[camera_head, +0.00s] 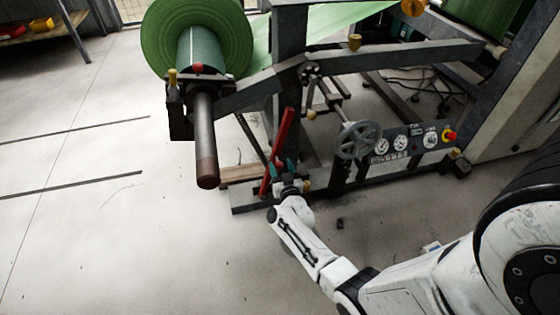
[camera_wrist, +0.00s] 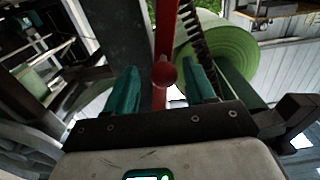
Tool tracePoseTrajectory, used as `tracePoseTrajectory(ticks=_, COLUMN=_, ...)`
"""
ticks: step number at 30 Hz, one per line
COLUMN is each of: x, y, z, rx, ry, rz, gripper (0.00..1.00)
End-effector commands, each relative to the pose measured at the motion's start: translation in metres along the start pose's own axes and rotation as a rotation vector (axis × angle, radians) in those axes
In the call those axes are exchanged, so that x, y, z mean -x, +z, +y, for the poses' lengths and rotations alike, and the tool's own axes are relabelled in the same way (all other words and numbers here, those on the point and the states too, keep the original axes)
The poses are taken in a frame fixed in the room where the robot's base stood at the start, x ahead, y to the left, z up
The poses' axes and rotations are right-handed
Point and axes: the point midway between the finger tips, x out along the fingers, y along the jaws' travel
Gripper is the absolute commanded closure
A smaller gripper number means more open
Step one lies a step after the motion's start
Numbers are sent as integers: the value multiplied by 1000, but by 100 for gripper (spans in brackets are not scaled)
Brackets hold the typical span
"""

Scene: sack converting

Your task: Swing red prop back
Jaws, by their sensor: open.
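The red prop (camera_head: 283,137) is a slim red bar on the machine frame, leaning with its upper end to the right in the head view. In the wrist view the red prop (camera_wrist: 166,38) runs down from the top edge, with a round red knob (camera_wrist: 164,74) between my fingers. My gripper (camera_head: 281,168) is at the lower part of the prop. In the wrist view my gripper (camera_wrist: 163,84) is open, with one teal finger on each side of the knob and gaps showing. The prop's lower end is partly hidden by my gripper.
A green roll (camera_head: 160,45) sits on a shaft (camera_head: 206,140) that sticks out left of the prop. A grey handwheel (camera_head: 358,140) and a gauge panel (camera_head: 412,143) stand to the right. A wooden block (camera_head: 240,173) lies at the frame's base.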

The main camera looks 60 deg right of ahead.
Motion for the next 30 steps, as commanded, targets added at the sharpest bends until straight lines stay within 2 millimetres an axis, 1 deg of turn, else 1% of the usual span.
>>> tracePoseTrajectory(ticks=1, x=12, y=-4, z=0, rx=1, ry=-1, rz=-3, gripper=46)
tracePoseTrajectory(ticks=6, x=45, y=-4, z=1, rx=1, ry=0, rz=-3, gripper=46)
tracePoseTrajectory(ticks=9, x=61, y=-3, z=2, rx=1, ry=1, rz=-2, gripper=46)
tracePoseTrajectory(ticks=12, x=73, y=-2, z=2, rx=1, ry=2, rz=-2, gripper=46)
tracePoseTrajectory(ticks=15, x=80, y=-1, z=2, rx=1, ry=4, rz=-1, gripper=46)
tracePoseTrajectory(ticks=18, x=83, y=0, z=2, rx=1, ry=3, rz=0, gripper=46)
tracePoseTrajectory(ticks=30, x=83, y=0, z=2, rx=1, ry=3, rz=0, gripper=46)
